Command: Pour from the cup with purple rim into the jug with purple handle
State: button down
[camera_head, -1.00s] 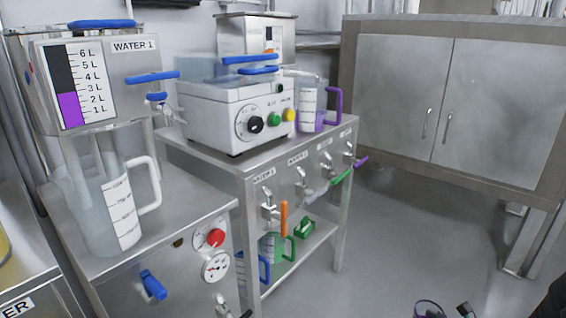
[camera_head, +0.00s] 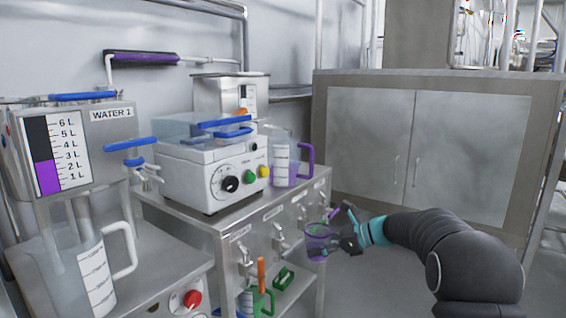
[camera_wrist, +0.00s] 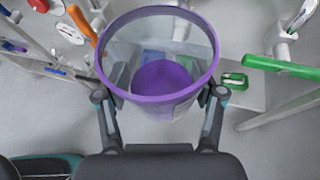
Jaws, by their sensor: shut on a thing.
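The clear cup with purple rim (camera_head: 318,232) is held in my gripper (camera_head: 350,238) in front of the metal cart, below the level of its top. In the wrist view the cup (camera_wrist: 158,97) stands between the two fingers of my gripper (camera_wrist: 160,112), with a purple layer at its bottom. The jug with purple handle (camera_head: 290,160) stands upright on the cart's top at the right end, beside the white machine. It shows some purple in its lower part. My gripper is to the right of and lower than this jug, apart from it.
The white machine (camera_head: 205,170) with knob and buttons fills the cart top left of the jug. Several taps (camera_head: 280,238) stick out from the cart front (camera_head: 235,232). A white-handled jug (camera_head: 85,270) and the WATER 1 tank (camera_head: 75,150) are at left. A metal cabinet (camera_head: 370,140) stands behind.

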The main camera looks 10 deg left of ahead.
jog(key=s+a+r, duration=0.1)
jog(key=a+r, duration=0.1)
jog(key=r, duration=0.8)
jog(key=s+a+r, duration=0.1)
jog(key=a+r, duration=0.2)
jog(key=r, duration=0.8)
jog(key=s+a+r, duration=0.2)
jog(key=a+r, duration=0.1)
jog(key=r, duration=0.8)
jog(key=shift+p, duration=0.45)
jog(key=shift+s+a+f+m+t, duration=0.1)
jog(key=shift+s+m+t, duration=0.05)
jog(key=shift+m+t, duration=0.3)
